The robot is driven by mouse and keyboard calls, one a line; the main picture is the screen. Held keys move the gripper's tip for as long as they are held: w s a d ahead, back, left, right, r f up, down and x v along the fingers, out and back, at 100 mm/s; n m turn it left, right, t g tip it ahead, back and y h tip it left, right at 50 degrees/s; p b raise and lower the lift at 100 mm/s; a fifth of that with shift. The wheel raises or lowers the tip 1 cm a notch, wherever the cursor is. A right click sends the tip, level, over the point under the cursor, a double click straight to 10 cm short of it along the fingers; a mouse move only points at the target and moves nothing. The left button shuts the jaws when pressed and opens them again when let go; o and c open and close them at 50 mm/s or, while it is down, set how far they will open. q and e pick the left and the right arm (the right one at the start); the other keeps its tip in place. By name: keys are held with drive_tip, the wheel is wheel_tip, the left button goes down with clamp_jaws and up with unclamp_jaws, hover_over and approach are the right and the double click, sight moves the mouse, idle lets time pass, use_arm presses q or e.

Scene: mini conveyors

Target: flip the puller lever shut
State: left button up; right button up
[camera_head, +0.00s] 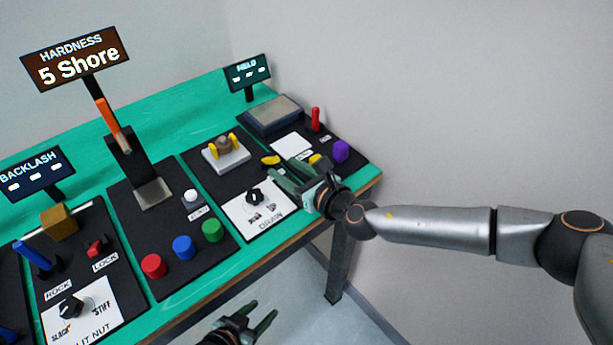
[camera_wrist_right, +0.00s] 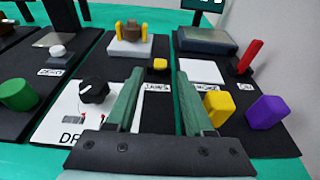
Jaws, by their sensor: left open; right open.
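A puller-like fixture with yellow jaws around a brown piece (camera_head: 226,147) sits on a grey block; it also shows in the right wrist view (camera_wrist_right: 131,35). A small yellow handle (camera_head: 270,160) is near a label reading "JAWS" and shows between my fingers in the wrist view (camera_wrist_right: 158,65). I cannot tell for certain which part is the puller lever. My right gripper (camera_head: 282,174) is open and empty above the right panels, its fingers (camera_wrist_right: 160,74) pointing away over the "JAWS" label. My left gripper (camera_head: 262,311) is open and empty, low in front of the table.
Right of my right gripper are a yellow block (camera_wrist_right: 218,106), a purple block (camera_wrist_right: 267,112) and a red lever (camera_wrist_right: 249,57). A black dial (camera_head: 254,196) lies left of it. A grey scale plate (camera_head: 272,113) is behind. Red, blue and green buttons stand farther left.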

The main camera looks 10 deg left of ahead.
drive_tip(key=v, duration=0.5)
drive_tip(key=shift+d+p, duration=0.2)
drive_tip(key=shift+p, duration=0.15)
use_arm(q)
drive_tip(key=shift+s+a+r, duration=0.15)
drive_tip(key=shift+a+r, duration=0.1)
drive_tip(key=shift+a, duration=0.15)
use_arm(e)
drive_tip(key=shift+s+d+r, duration=0.2)
drive_tip(key=shift+s+d, duration=0.3)
